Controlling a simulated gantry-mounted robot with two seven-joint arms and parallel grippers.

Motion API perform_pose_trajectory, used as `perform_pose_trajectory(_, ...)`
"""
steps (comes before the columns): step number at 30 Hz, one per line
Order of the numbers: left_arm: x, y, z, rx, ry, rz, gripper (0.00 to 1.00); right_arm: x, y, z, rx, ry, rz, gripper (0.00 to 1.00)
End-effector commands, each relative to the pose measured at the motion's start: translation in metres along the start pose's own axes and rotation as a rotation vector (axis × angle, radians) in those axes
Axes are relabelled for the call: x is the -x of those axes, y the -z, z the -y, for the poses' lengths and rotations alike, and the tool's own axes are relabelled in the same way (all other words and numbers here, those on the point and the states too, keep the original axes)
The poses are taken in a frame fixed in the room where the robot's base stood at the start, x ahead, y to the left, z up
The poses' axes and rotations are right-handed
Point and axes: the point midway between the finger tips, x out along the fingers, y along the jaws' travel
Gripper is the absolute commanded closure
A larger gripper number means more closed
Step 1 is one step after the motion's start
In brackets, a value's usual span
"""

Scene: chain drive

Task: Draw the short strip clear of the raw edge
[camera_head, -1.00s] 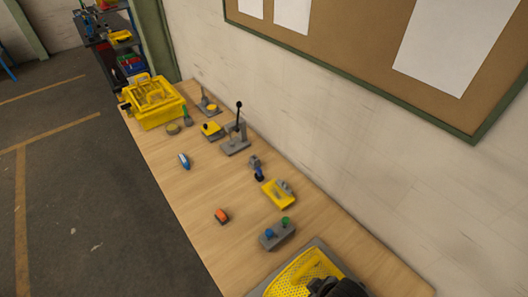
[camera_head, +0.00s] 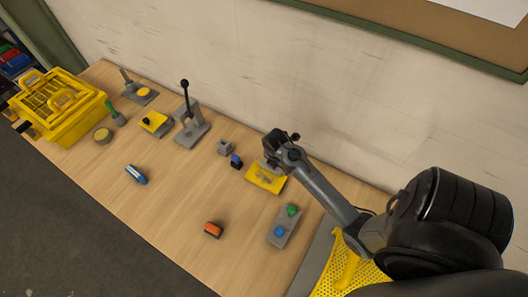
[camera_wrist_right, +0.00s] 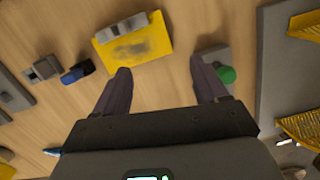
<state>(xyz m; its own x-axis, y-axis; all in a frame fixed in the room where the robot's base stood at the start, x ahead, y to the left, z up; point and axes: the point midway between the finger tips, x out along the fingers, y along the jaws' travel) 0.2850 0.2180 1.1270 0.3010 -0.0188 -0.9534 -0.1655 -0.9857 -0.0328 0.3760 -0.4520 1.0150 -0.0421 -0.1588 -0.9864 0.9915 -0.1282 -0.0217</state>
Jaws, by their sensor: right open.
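My right gripper (camera_head: 280,147) is above the yellow plate (camera_head: 266,180) and is open and empty. In the right wrist view the two dark fingers of the gripper (camera_wrist_right: 163,82) stand wide apart. The yellow plate (camera_wrist_right: 150,48) lies beyond them there, with a grey bar along its far side and a dark patch on its face. In the head view the gripper hides part of the plate. I cannot make out a short strip or a raw edge with certainty. My left gripper is not in view.
A grey block with green and blue knobs (camera_head: 285,227) stands beside the plate. A small blue-and-black part (camera_head: 236,161), an orange piece (camera_head: 213,230), a blue piece (camera_head: 136,174), a lever press (camera_head: 192,122) and a yellow crate (camera_head: 64,105) are spread along the bench.

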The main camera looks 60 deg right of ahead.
Motion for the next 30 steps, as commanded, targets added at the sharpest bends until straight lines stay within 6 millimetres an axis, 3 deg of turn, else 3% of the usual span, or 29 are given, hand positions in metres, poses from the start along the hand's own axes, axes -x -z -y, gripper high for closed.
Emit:
perform_pose_trajectory(1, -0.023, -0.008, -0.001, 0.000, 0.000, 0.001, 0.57, -0.022, -0.011, -0.019, 0.033, 0.001, -0.024, 0.28)
perform_pose_trajectory(3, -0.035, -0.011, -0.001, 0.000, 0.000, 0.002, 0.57, -0.032, -0.023, -0.036, 0.076, 0.000, -0.058, 0.28)
perform_pose_trajectory(10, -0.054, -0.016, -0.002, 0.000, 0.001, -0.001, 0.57, -0.043, -0.042, -0.072, 0.142, -0.027, -0.142, 0.28)
perform_pose_trajectory(17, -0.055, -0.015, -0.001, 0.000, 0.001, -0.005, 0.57, -0.053, -0.043, -0.079, 0.159, -0.035, -0.164, 0.28)
perform_pose_trajectory(30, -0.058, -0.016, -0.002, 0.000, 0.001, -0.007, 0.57, -0.116, -0.032, -0.080, 0.157, -0.034, -0.164, 0.28)
